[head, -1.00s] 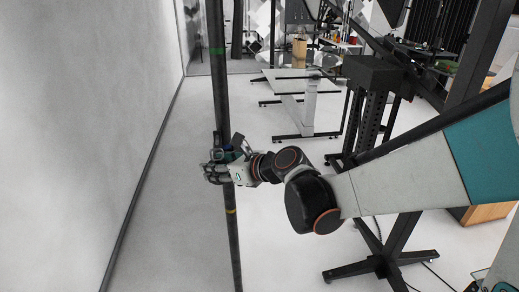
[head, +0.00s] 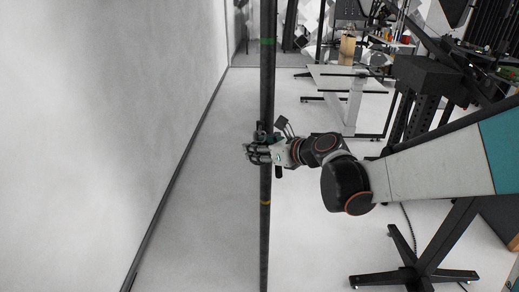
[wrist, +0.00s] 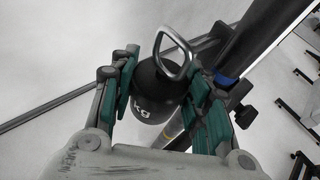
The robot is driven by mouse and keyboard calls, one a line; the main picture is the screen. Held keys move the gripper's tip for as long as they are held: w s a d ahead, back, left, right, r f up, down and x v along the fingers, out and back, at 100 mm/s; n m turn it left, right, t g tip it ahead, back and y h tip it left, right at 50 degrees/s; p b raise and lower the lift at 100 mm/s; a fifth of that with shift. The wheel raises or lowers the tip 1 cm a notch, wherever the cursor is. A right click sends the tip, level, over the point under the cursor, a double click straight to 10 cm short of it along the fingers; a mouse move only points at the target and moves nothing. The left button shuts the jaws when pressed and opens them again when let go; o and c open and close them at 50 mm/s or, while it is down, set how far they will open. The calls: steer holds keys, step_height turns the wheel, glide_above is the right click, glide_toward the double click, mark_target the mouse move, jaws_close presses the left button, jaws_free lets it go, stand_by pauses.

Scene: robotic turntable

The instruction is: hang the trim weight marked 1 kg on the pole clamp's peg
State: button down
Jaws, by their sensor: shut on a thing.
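The trim weight (wrist: 153,88) is a black cylinder with a bare metal ring handle on top. Pale "kg" lettering shows on its side, but I cannot read the figure. My gripper (wrist: 163,96) is shut on it, with green-padded fingers on both sides and the ring standing clear above them. The dark pole (wrist: 262,38) passes close beyond the right finger, with a blue band. A small dark knob (wrist: 243,116) sits beside the pole, perhaps part of the clamp; I cannot make out the peg. In the head view my gripper (head: 262,150) overlaps the pole (head: 266,95) and hides the weight.
A pale wall (head: 110,110) runs along the left. A light table (head: 345,80) stands behind to the right. A black stand with splayed feet (head: 415,272) is at the lower right.

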steer(key=shift+w, duration=1.2)
steer(key=shift+w+f+b, duration=0.15)
steer(key=shift+b, duration=0.15)
steer(key=shift+w+d+f+b, duration=0.15)
steer(key=shift+w+b, duration=0.2)
steer(key=c, duration=1.2)
jaws_free()
steer(key=shift+c, duration=0.2)
steer(key=o, duration=0.4)
steer(key=shift+w+f, duration=0.1)
steer(key=shift+w, duration=0.1)
steer(key=shift+o, duration=0.5)
steer(key=shift+w+f, duration=0.15)
steer(key=shift+s, duration=0.25)
